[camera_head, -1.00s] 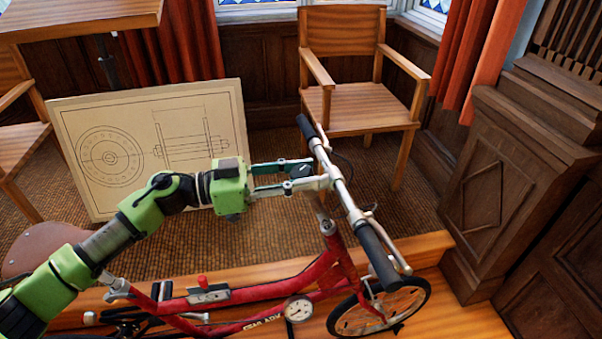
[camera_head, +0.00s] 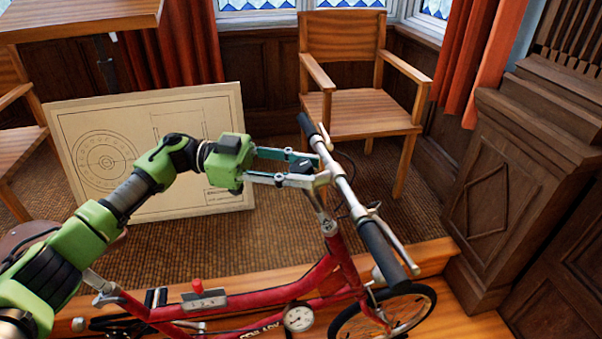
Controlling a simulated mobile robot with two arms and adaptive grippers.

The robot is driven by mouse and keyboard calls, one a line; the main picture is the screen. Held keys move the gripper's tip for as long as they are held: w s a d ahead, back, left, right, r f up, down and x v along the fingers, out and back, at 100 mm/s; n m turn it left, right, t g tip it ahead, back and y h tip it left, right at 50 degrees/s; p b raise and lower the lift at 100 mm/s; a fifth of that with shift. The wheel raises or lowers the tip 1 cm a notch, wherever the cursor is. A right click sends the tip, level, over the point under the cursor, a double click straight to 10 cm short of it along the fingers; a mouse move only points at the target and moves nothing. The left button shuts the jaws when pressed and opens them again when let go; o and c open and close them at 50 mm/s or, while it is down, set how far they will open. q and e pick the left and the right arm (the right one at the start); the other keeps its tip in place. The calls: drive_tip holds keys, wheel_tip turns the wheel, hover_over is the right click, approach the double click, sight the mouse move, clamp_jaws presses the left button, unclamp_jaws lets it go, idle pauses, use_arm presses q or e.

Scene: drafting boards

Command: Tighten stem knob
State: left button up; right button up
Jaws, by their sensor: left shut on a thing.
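A red bicycle (camera_head: 335,262) stands at the lower middle, with a silver stem (camera_head: 326,215) and a silver handlebar (camera_head: 343,188) with black grips. My left gripper (camera_head: 312,168) reaches in from the left to the top of the stem. Its two fingers are closed around the small black stem knob (camera_head: 302,163), which shows partly between them. The fingertips hide part of the knob and the bar clamp. My right gripper is not in view.
A drafting board (camera_head: 225,115) with a wheel drawing leans behind my arm. A wooden armchair (camera_head: 360,104) stands just behind the handlebar. A wooden step edge (camera_head: 425,254) runs under the bicycle. A dark carved wooden cabinet (camera_head: 510,170) stands at the right.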

use_arm(q)
drive_tip(key=o, duration=1.1)
drive_tip(key=shift+c, duration=0.2)
drive_tip(key=shift+o, duration=0.3)
drive_tip(key=w+a, duration=0.2)
drive_tip(key=a, duration=0.9)
drive_tip(key=shift+w+a+r, duration=0.15)
drive_tip(key=shift+a, duration=0.2)
